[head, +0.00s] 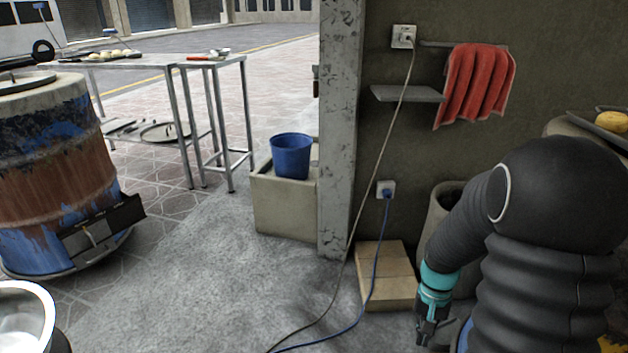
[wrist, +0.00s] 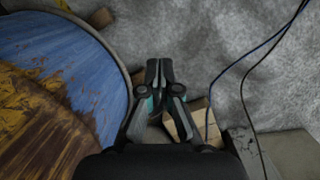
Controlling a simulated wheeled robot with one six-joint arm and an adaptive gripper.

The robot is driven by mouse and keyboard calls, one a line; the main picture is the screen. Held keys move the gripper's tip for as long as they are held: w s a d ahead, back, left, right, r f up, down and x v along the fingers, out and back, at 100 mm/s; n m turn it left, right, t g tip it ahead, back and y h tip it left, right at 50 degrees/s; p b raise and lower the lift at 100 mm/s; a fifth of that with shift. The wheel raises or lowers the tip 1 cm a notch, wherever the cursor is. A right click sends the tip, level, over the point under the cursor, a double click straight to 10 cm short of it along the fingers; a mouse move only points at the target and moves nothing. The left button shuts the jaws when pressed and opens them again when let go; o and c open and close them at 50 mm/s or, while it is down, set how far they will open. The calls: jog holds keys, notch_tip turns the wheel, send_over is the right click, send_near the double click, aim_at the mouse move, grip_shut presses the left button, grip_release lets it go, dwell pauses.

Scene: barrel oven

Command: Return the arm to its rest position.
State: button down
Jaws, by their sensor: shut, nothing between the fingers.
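My gripper (head: 430,331) hangs low at the right in the head view, at the end of my black arm with its teal wrist. In the wrist view the gripper (wrist: 159,66) points toward the grey floor with its fingertips together. It is shut and empty. My arm hides part of the wall and whatever stands behind it.
A rusty blue barrel (head: 45,150) stands at the left. A blue-and-brown round surface (wrist: 75,75) lies close left of my gripper. A wooden box (head: 388,272), a blue cord (head: 376,265) and a concrete block (head: 283,207) with a blue bucket (head: 291,155) are near the wall. Mid-floor is clear.

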jog(key=s+a+r+n+t+p, duration=0.1)
jog(key=s+a+r+t, duration=0.1)
jog(key=r, duration=0.7)
jog(key=s+a+r+n+t+p, duration=0.1)
jog(key=s+a+r+n+t, duration=0.1)
jog(key=s+r, duration=0.5)
jog(key=s+a+r+n+t+p, duration=0.1)
jog(key=s+a+r+t, duration=0.2)
jog(key=r, duration=0.7)
jog(key=shift+s+a+r+n, duration=0.3)
jog(key=shift+s+a, duration=0.75)
jog(key=shift+s, duration=0.1)
jog(key=shift+d, duration=0.15)
